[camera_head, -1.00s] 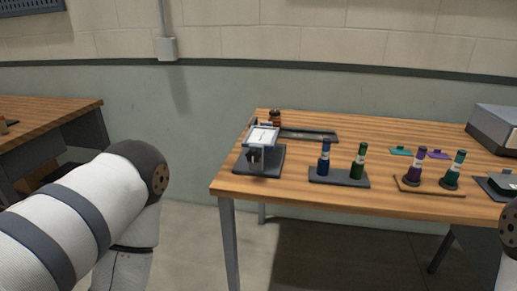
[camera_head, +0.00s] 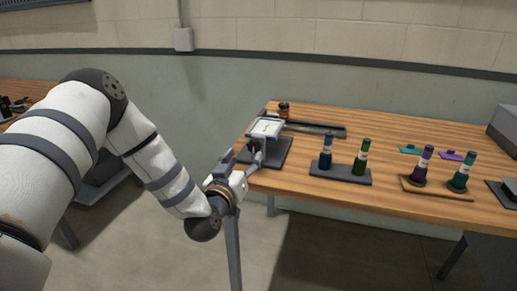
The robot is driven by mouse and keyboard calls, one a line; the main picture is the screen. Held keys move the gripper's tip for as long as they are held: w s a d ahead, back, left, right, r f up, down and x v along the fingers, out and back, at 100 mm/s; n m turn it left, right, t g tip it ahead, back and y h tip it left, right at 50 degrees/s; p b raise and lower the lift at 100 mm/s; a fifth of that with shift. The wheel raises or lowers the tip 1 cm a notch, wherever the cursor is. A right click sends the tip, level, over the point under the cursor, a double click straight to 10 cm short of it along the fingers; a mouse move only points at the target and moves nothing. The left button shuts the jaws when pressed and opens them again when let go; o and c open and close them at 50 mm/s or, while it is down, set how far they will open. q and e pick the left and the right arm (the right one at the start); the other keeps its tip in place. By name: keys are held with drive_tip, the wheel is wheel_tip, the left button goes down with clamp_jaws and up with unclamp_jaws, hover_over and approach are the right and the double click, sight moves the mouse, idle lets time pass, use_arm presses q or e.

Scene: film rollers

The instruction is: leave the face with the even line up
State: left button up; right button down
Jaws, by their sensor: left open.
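A small white-faced plate (camera_head: 267,128) sits raised and tilted over a dark base (camera_head: 279,152) at the table's left end. Marks on its upper face are too small to read. A blue roller (camera_head: 326,153) and a green roller (camera_head: 362,156) stand upright on a dark rack (camera_head: 341,173). A purple roller (camera_head: 421,165) and a teal roller (camera_head: 461,175) stand on a brown tray (camera_head: 436,190). My left gripper (camera_head: 256,156) is open just below and in front of the white-faced plate; I cannot tell whether it touches. My right gripper is out of view.
A long dark tray (camera_head: 320,129) lies behind the plate, with a small brown bottle (camera_head: 284,109) near its left end. Teal (camera_head: 410,149) and purple (camera_head: 450,155) flat pieces lie at the right. A grey box (camera_head: 503,130) stands far right. Bare wood lies in front of the rack.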

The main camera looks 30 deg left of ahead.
sight(253, 147)
use_arm(q)
drive_tip(key=x, duration=0.3)
drive_tip(key=b+x, duration=0.1)
drive_tip(key=x, duration=0.1)
drive_tip(key=shift+w+f, duration=0.3)
drive_tip(key=shift+w, duration=0.05)
drive_tip(key=shift+w+a+r, duration=0.15)
drive_tip(key=shift+w+r, duration=0.05)
drive_tip(key=shift+w, duration=0.4)
drive_tip(key=c, duration=1.1)
